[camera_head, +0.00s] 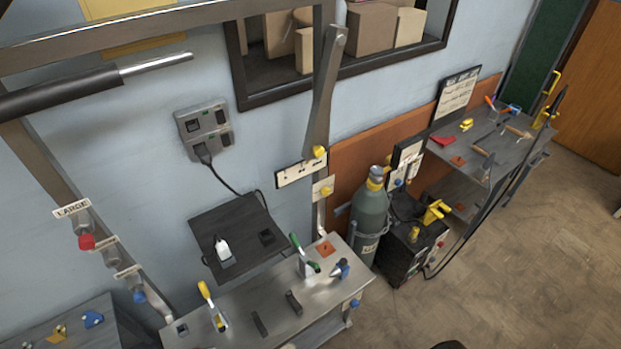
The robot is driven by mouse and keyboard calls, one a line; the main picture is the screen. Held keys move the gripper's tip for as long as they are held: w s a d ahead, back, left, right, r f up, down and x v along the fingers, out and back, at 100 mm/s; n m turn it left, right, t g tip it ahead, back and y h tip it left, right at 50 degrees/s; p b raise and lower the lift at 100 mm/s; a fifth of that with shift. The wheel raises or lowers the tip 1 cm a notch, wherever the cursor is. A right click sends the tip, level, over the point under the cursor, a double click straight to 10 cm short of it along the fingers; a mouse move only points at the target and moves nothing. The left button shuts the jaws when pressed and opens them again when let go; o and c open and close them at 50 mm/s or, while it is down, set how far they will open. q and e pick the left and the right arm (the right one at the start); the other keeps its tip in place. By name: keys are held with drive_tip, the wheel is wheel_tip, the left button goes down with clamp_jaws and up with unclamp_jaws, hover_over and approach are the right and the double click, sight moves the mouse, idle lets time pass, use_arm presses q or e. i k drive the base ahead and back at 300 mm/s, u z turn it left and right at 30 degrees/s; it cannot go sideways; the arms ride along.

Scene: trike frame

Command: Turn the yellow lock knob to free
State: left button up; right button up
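A small yellow knob (320,152) sits at the lower end of a slanted grey metal arm (325,85), right of the picture's middle. Just below it is a pale plate with dark holes or marks (295,174). A second yellow knob (326,190) sits on a small plate a little lower on the upright post. I cannot tell from this view which of the two is the lock knob, nor how either is turned. Neither of my grippers shows in the picture.
A metal bench (270,300) with several tools stands below the knobs. A black shelf (235,235) sticks out from the wall. A gas cylinder (370,215) and a dark machine (405,250) stand to the right. The floor at the right (530,250) is clear.

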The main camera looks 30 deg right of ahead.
sight(325, 191)
drive_tip(key=u, duration=0.5)
drive_tip(key=k, duration=1.2)
drive_tip(key=z, duration=0.3)
drive_tip(key=i, duration=0.65)
drive_tip(key=z, duration=0.5)
drive_tip(key=i, duration=0.85)
drive_tip(key=u, duration=0.25)
